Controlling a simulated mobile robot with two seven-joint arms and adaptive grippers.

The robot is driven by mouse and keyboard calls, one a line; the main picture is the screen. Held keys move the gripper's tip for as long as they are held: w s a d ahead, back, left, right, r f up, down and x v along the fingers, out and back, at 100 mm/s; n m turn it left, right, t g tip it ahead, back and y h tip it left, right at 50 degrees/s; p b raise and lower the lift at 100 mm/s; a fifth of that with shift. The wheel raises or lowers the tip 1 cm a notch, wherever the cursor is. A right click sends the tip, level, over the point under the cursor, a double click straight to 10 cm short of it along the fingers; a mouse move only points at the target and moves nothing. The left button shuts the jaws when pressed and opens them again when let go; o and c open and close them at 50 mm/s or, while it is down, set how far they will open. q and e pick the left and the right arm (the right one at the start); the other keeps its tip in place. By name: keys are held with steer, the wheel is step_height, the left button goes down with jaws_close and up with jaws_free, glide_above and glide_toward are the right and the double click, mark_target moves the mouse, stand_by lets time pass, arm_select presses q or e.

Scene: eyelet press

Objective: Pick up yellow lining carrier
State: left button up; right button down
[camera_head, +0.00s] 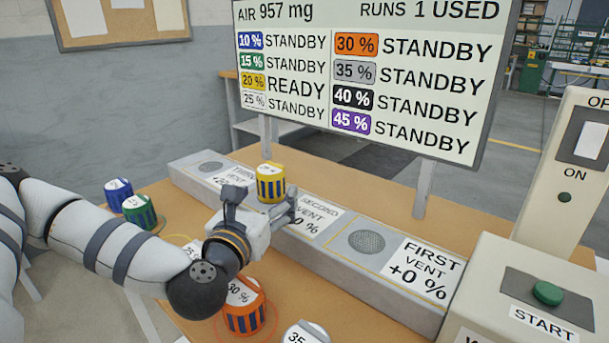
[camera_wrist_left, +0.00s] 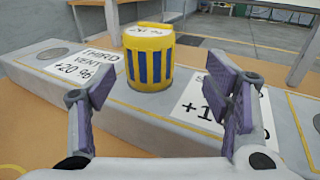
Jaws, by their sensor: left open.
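The yellow lining carrier (camera_head: 270,184) is a short upright cylinder with dark blue vertical stripes and a white top label. It stands on the long grey vent block, between the third vent and second vent labels. My left gripper (camera_head: 262,207) is open and empty, on the near side of the carrier. In the left wrist view the carrier (camera_wrist_left: 149,62) stands upright just beyond the two spread fingers, a little left of the middle between them. No finger visibly grips it. The spot under the carrier is hidden. My right gripper is not in view.
The vent block (camera_head: 300,258) crosses the table. Blue (camera_head: 118,193) and green (camera_head: 140,211) carriers stand at the left, an orange one (camera_head: 245,312) in front. A control box with a green START button (camera_head: 547,293) is at the right. A status board (camera_head: 360,75) rises behind.

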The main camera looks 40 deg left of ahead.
mark_target(266, 180)
arm_select(q)
steer(key=shift+s+a, duration=0.15)
steer(key=shift+w+a+f+b, duration=0.1)
steer(key=shift+w+a+b, duration=0.35)
steer(key=shift+b, duration=0.55)
steer(key=shift+y, duration=0.3)
steer(key=w, duration=0.1)
steer(key=w+a+r, duration=0.1)
steer(key=w, duration=0.1)
steer(key=w+a, duration=0.1)
steer(key=shift+w+a+r, duration=0.1)
steer(key=shift+w+r, duration=0.25)
steer(key=shift+w+a, duration=0.1)
steer(key=shift+w, duration=0.1)
steer(key=c, duration=1.4)
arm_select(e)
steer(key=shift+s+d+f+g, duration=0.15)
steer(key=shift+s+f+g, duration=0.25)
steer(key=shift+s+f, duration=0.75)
